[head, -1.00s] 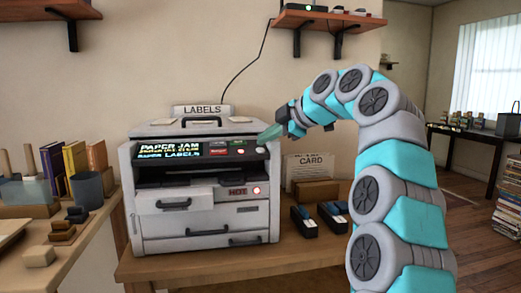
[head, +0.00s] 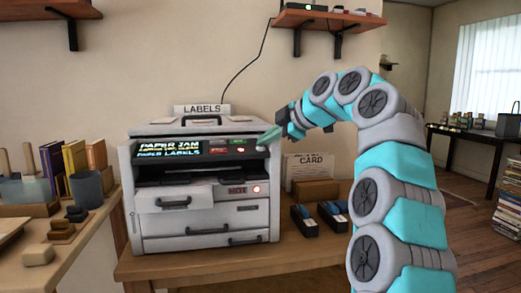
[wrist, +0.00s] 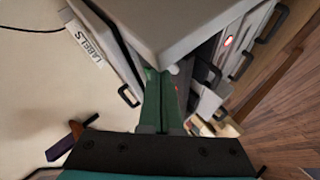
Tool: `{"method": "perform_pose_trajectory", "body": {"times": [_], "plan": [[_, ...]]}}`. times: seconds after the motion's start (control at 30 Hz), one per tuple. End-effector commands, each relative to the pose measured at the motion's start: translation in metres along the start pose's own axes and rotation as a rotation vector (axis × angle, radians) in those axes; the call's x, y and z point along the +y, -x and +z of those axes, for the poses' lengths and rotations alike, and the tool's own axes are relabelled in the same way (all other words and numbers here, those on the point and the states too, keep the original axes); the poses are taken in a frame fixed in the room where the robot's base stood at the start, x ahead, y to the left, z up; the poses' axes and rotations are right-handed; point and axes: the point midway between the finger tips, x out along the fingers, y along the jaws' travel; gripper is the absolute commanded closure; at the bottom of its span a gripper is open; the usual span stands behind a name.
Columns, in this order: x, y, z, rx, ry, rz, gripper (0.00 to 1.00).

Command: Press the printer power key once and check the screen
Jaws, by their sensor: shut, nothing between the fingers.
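The grey printer (head: 205,225) stands on a wooden table. Its lit screen (head: 168,149) reads "PAPER JAM" on top and "PAPER LABELS" at the bottom; the middle line is too small to read surely. Right of the screen are small green and red panels and a round pale key (head: 261,148) at the panel's right end. I cannot read which key is power. My gripper (head: 265,137), with green fingers, is shut and empty, its tips just above the pale key. In the wrist view the fingers (wrist: 165,100) end close to a small white knob; contact is unclear.
A glowing red light beside "HOT" (head: 237,190) is on the printer front. A card holder (head: 315,190) and two dark trays stand at its right. Books and a cup (head: 87,189) are on the left counter. Shelves hang above.

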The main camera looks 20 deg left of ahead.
Motion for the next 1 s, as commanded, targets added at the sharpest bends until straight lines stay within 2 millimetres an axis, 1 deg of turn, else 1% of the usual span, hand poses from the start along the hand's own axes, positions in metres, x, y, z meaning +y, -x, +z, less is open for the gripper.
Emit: {"method": "perform_pose_trajectory", "body": {"times": [0.67,1.0], "plan": [[-0.0014,-0.0021,0.0014,0.0,0.0,0.0,1.0],[0.0052,0.006,-0.005,0.0,0.001,0.001,1.0]]}}
